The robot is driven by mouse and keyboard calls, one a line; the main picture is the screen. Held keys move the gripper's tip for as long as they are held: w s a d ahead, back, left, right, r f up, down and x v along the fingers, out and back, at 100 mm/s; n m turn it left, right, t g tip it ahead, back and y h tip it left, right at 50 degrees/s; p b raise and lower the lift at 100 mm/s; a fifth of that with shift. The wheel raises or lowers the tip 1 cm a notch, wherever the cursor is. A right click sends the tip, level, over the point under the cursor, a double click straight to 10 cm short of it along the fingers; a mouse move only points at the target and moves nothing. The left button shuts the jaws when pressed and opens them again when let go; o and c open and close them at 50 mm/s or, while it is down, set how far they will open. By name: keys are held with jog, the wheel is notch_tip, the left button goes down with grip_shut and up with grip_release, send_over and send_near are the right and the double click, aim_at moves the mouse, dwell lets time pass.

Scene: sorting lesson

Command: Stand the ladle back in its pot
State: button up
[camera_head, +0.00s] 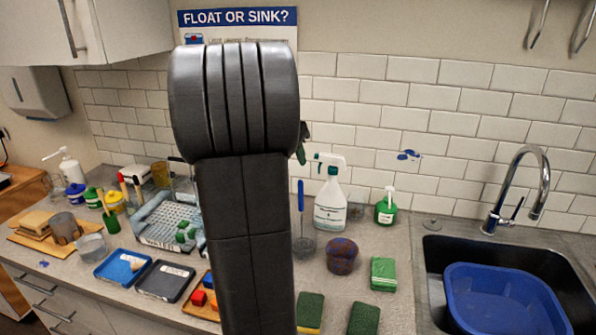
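A tall blue handle (301,196) rises above a small grey cup-like form (304,246) just right of my arm. I cannot tell if this is the ladle, or whether the grey form is its bowl or a holder around it. A round brown-blue speckled pot (341,257) stands on the counter to its right, apparently upright; its inside is unclear. My arm fills the middle of the view and hides the counter behind it. My gripper is hidden behind the arm; a small dark and green bit shows at the arm's right edge, too little to identify.
A spray bottle (331,197), a green soap bottle (386,208) and green sponges (383,274) stand or lie around the pot. A sink with a blue basin (507,300) is at right. A drying rack (160,226) and trays (124,267) crowd the left.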

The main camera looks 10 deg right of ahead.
jog(key=shift+v, duration=1.55)
